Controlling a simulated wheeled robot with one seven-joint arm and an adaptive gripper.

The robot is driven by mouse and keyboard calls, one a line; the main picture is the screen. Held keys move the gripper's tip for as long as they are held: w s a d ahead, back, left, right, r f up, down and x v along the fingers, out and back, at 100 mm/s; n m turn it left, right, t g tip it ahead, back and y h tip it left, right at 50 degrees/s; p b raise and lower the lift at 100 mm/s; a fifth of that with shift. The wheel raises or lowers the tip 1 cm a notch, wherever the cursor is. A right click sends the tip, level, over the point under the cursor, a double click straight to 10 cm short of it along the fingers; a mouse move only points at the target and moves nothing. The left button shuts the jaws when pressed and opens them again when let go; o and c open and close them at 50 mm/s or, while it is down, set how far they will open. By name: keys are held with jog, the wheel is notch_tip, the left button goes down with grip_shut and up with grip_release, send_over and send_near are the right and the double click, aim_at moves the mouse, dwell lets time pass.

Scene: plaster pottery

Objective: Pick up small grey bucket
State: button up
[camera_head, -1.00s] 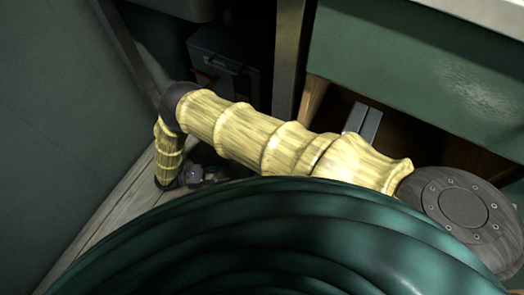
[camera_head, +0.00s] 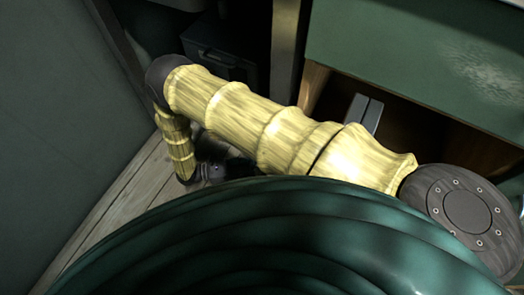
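No small grey bucket can be made out in this view. My yellow, bamboo-like arm crosses the middle of the picture, bends at a dark elbow on the left and drops toward the wooden floor. Its dark wrist end is low, just behind the dark green ribbed shape in the foreground. My gripper's fingers do not show; the green shape and shadow cover that area.
A dark grey box with a handle (camera_head: 222,52) stands in shadow behind my arm. A green cabinet or bench (camera_head: 410,60) fills the upper right, with a light grey object (camera_head: 365,112) beneath it. A green wall (camera_head: 55,120) bounds the left. Bare floorboards (camera_head: 115,215) show beside it.

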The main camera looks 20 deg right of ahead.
jog(key=shift+s+d, duration=0.15)
jog(key=shift+d, duration=0.2)
grip_shut()
jog(key=shift+r, duration=0.15)
